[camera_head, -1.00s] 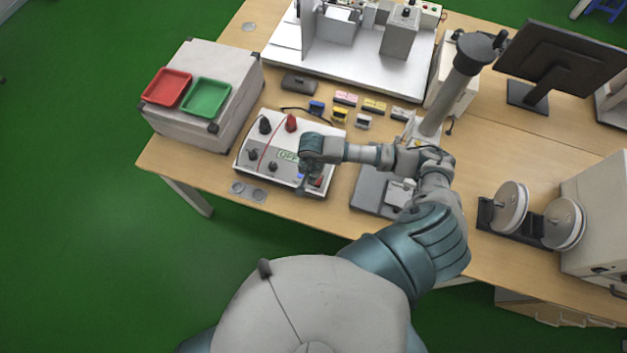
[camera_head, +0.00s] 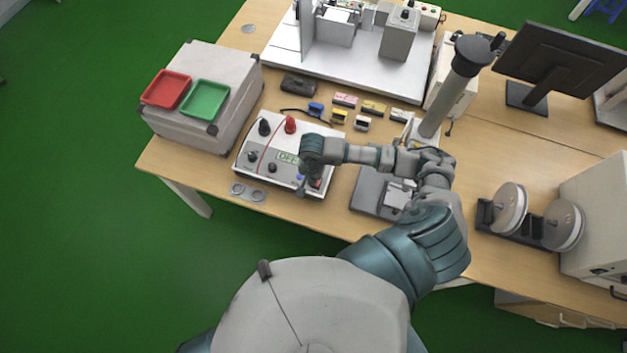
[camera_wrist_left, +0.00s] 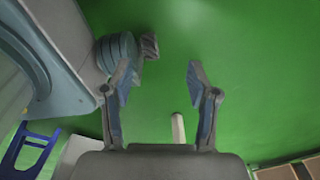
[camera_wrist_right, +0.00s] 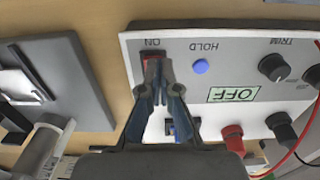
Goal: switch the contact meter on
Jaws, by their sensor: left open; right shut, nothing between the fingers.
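The contact meter (camera_head: 246,172) is a white box near the table's front left. Its display (camera_wrist_right: 233,94) reads OFF. A red switch (camera_wrist_right: 152,57) marked ON sits at its corner, with a blue HOLD button (camera_wrist_right: 200,67) beside it. My right gripper (camera_wrist_right: 157,68) is shut and empty, with its fingertips at the red switch and partly covering it; I cannot tell whether they touch. In the head view my right gripper (camera_head: 303,189) is over the meter's front right. My left gripper (camera_wrist_left: 160,78) is open and empty above green floor, outside the head view.
A grey-based device (camera_head: 372,190) stands right of the meter. Small coloured blocks (camera_head: 345,100) lie behind it. A grey case (camera_head: 228,80) with red and green trays is at the left. Red and black plugs with cables rise from the meter. Two flat rings (camera_head: 247,191) lie in front.

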